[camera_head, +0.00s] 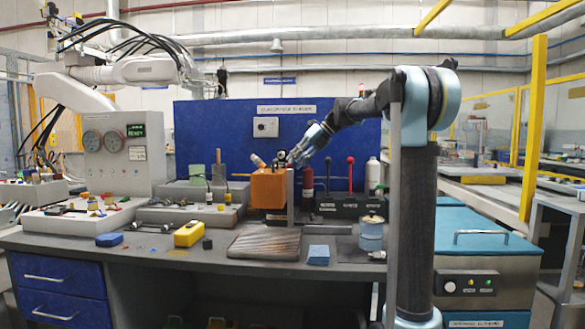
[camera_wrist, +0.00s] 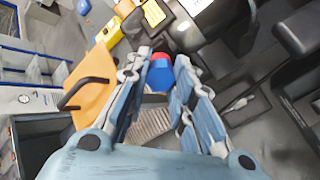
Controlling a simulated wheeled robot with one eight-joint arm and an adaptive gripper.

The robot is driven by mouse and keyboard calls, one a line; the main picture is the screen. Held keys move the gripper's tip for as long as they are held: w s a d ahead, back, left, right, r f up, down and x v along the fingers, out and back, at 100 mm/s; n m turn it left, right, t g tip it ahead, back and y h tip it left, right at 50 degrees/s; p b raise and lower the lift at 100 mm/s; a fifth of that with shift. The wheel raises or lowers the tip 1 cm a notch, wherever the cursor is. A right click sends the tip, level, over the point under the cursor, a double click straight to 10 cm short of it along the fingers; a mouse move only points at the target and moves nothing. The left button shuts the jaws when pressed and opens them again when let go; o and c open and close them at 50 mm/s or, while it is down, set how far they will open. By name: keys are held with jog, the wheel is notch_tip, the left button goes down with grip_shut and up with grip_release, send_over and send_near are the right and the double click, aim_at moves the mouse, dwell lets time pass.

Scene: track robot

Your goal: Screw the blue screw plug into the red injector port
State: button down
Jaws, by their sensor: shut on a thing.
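My gripper (camera_head: 292,159) is above the right part of the orange box on the bench in the head view. In the wrist view, my gripper (camera_wrist: 168,62) has its two blue-grey fingers around a blue piece, which I take as the blue screw plug (camera_wrist: 158,78). A red part, possibly the red injector port (camera_wrist: 183,62), shows right beside the blue piece. The fingers partly cover both, so I cannot tell whether they touch or are joined. The plug is too small to make out in the head view.
The orange box (camera_head: 268,190) stands in front of a blue back panel (camera_head: 222,140). A dark red cylinder (camera_head: 307,182) stands to its right, near black and red levers (camera_head: 350,172). A ribbed grey mat (camera_head: 265,243), a yellow box (camera_head: 188,234) and a blue block (camera_head: 318,255) lie in front.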

jog(key=shift+m, duration=0.6)
jog(key=shift+m, duration=1.5)
jog(key=c, duration=1.3)
grip_release()
jog(key=shift+a, duration=0.1)
jog(key=shift+c, duration=0.9)
